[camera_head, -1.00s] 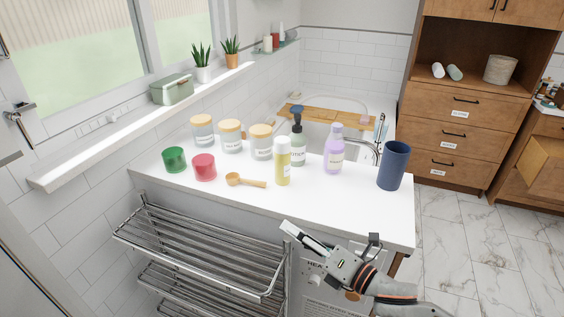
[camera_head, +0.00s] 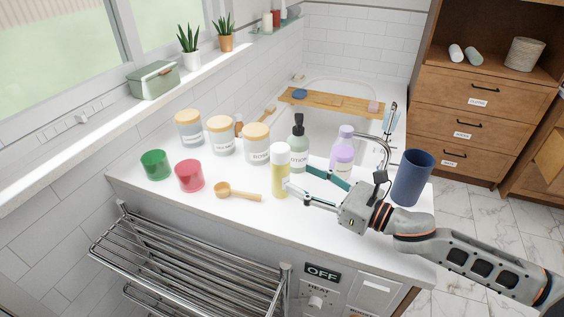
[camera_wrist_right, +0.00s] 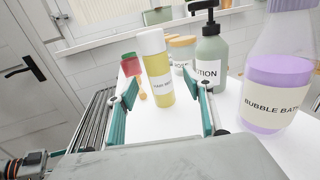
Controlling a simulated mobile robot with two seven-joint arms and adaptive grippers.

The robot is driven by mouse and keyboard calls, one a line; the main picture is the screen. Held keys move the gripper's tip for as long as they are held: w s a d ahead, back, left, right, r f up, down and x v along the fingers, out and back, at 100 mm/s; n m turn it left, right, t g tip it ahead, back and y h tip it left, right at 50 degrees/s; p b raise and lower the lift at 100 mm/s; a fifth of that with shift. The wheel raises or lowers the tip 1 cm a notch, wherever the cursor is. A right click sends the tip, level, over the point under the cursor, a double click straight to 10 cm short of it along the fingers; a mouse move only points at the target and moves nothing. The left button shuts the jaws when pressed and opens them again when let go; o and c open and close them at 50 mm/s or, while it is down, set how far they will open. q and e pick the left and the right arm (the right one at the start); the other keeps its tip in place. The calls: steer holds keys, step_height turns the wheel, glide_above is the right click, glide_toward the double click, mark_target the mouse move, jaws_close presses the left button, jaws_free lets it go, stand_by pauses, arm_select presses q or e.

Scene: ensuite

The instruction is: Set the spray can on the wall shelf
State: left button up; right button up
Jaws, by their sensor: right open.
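The spray can (camera_head: 281,172), yellow with a white cap, stands upright on the white counter. It also shows in the right wrist view (camera_wrist_right: 157,70), lined up between the open fingers. My right gripper (camera_head: 299,177) is open and low over the counter, on the can's right side. Its fingertips are at or just short of the can; I cannot tell whether they touch it. A small glass wall shelf (camera_head: 262,31) at the top, on the tiled wall, holds a few small items. My left gripper is not in view.
A lotion bottle (camera_head: 299,146) and a purple bubble bath bottle (camera_head: 343,150) stand close behind the gripper. A blue cup (camera_head: 413,178) is at right.

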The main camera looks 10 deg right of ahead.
mark_target(288, 173)
steer(key=shift+w+a+r, duration=0.2)
steer(key=shift+w+a, duration=0.05)
steer(key=shift+a, duration=0.1)
steer(key=shift+w+a+p, duration=0.3)
steer(key=shift+w+a, duration=0.15)
steer(key=shift+a, duration=0.15)
steer(key=p+x, duration=0.1)
steer(key=x, duration=0.3)
steer(key=shift+w, duration=0.15)
steer(key=shift+w+a+f, duration=0.1)
steer(key=shift+w+a, duration=0.2)
steer(key=c, duration=1.3)
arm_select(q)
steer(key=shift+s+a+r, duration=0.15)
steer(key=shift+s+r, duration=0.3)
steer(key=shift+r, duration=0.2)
